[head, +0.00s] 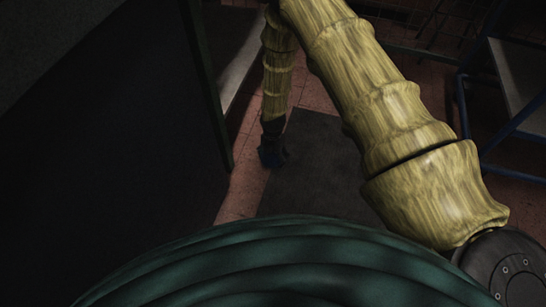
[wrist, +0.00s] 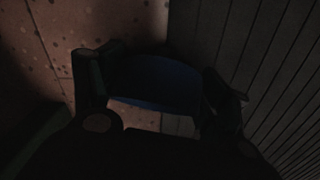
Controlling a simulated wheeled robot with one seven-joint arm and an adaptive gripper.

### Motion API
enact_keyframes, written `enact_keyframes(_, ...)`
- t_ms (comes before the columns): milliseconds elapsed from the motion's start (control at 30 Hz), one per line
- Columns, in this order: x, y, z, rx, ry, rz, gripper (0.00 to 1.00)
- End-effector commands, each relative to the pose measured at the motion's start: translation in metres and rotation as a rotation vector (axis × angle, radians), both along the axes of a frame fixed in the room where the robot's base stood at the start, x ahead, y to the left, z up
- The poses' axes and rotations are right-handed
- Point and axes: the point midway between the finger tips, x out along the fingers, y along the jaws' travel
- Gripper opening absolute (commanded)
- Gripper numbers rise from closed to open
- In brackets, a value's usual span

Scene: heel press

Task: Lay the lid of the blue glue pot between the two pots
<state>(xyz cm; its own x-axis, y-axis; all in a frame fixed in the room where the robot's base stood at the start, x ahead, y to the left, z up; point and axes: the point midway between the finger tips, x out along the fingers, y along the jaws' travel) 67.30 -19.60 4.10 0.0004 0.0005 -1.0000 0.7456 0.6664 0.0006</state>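My gripper (head: 271,155) hangs low at the end of my arm, over the edge between the red tiles and a grey mat in the head view. In the wrist view my gripper (wrist: 158,90) has its two dark fingers set wide apart. A dark blue rounded thing, which looks like the lid (wrist: 158,82), spans the space between them and appears held at both sides. The picture is dark, so its exact shape and the finger contact are hard to see. Neither pot can be made out in either view.
A grey mat (head: 315,165) lies on the red tiled floor (head: 243,185). A large dark panel or bench with a green edge (head: 207,85) stands at the left. A blue-framed rack (head: 510,75) stands at the right. The mat shows ribbed in the wrist view (wrist: 265,50).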

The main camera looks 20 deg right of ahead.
Motion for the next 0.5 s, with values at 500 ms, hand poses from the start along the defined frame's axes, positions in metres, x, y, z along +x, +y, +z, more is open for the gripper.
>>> enact_keyframes(500,0.000,0.000,0.010,0.000,0.000,0.000,0.52)
